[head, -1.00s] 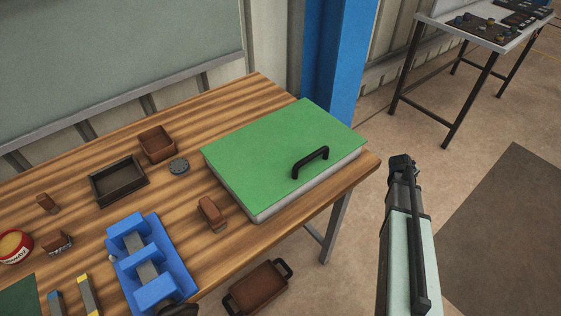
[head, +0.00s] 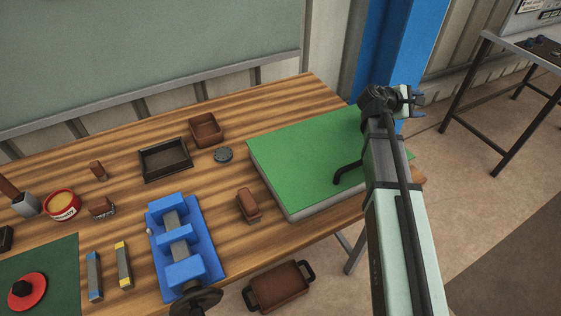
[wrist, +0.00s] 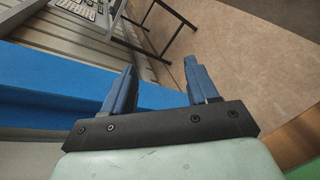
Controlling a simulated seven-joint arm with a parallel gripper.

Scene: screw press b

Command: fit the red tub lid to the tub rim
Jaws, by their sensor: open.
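The red tub lid (head: 27,291) with a dark knob lies on the dark green mat at the lower left in the head view. The tub (head: 62,205), red with a white label, stands open on the bench behind the mat, with yellowish contents. The lid and tub are apart. My gripper (head: 417,101) is raised above the far right corner of the green-topped box, well to the right of both. In the wrist view my gripper (wrist: 160,85) is open, with nothing between its blue fingers.
A blue screw press (head: 183,245), a green-topped box (head: 300,155) with a black handle, a dark tray (head: 165,178) and several brown blocks occupy the bench. Two bars lie beside the mat (head: 60,262). A blue post (head: 388,50) stands behind my gripper.

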